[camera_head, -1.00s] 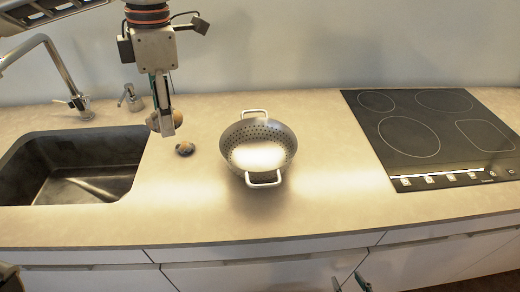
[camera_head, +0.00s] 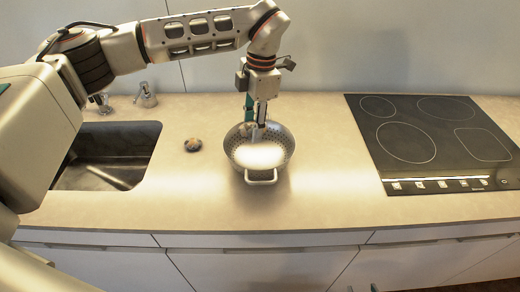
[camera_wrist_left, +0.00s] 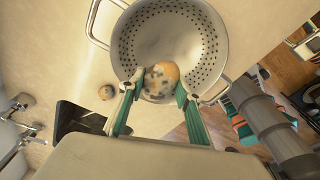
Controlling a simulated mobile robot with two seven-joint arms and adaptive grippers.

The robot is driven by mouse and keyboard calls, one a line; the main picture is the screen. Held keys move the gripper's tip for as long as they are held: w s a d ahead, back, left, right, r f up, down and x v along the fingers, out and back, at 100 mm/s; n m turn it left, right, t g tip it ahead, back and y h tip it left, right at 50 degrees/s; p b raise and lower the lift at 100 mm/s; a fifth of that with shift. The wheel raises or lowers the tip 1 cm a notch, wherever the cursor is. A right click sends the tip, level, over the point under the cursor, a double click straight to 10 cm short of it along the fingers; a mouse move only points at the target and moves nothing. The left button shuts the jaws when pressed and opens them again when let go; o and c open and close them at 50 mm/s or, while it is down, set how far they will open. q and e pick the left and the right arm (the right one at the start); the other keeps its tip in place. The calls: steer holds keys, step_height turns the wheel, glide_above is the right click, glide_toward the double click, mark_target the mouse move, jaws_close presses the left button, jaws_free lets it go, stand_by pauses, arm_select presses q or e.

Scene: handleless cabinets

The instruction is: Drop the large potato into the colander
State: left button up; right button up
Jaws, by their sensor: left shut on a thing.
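My left gripper (camera_head: 255,128) is shut on the large potato (camera_wrist_left: 162,78), a mottled yellow-brown one with grey patches. In the head view it hangs over the back part of the colander (camera_head: 284,150), fingers pointing down, and the potato is mostly hidden. In the wrist view the potato sits between the green fingertips, with the open, perforated metal colander (camera_wrist_left: 205,40) beyond it.
A dark sink (camera_head: 105,172) with a tap is at the left, partly behind my left arm. A black cooktop (camera_head: 430,140) is at the right. The counter (camera_head: 325,180) between colander and cooktop is clear. White cabinet fronts (camera_head: 260,265) lie below.

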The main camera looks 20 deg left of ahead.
arm_select(q)
steer(key=shift+f, duration=1.35)
steer(key=o, duration=1.2)
steer(key=r, duration=0.7)
steer(key=w+d+r, duration=0.1)
steer(key=r, duration=0.2)
steer(key=shift+r, duration=0.35)
steer(key=shift+d+r, duration=0.1)
steer(key=shift+r, duration=0.5)
steer(key=shift+s, duration=0.1)
